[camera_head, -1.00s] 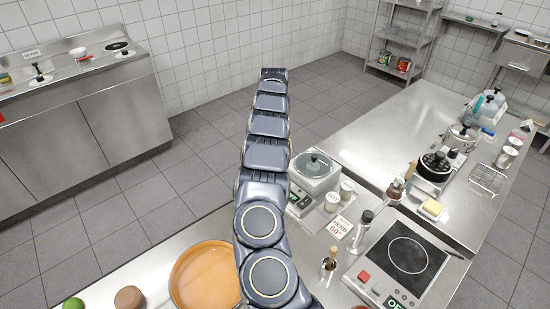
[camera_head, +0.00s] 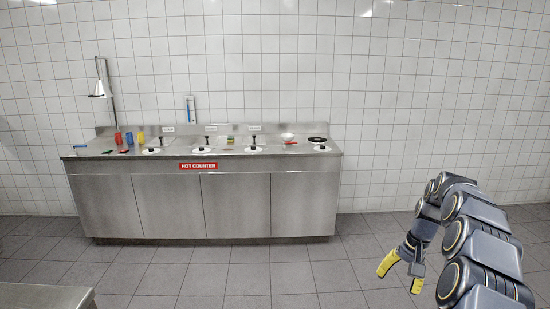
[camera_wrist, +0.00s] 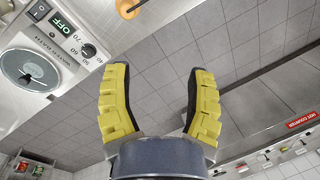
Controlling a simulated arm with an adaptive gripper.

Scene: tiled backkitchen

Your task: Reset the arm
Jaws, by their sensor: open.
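My gripper (camera_head: 402,275) hangs at the end of my bent arm at the right of the head view, over the grey tiled floor. Its yellow fingers also show in the wrist view (camera_wrist: 158,100), spread wide apart with nothing between them. Only floor tiles show behind the gap. In the head view the gripper touches nothing and stands well apart from the far counter.
A steel counter (camera_head: 235,210) marked HOT COUNTER stands along the white tiled wall. A steel worktop corner (camera_head: 40,296) is at the lower left. The wrist view shows a water bath (camera_wrist: 40,60) at left and an orange pan (camera_wrist: 130,8) at the top edge.

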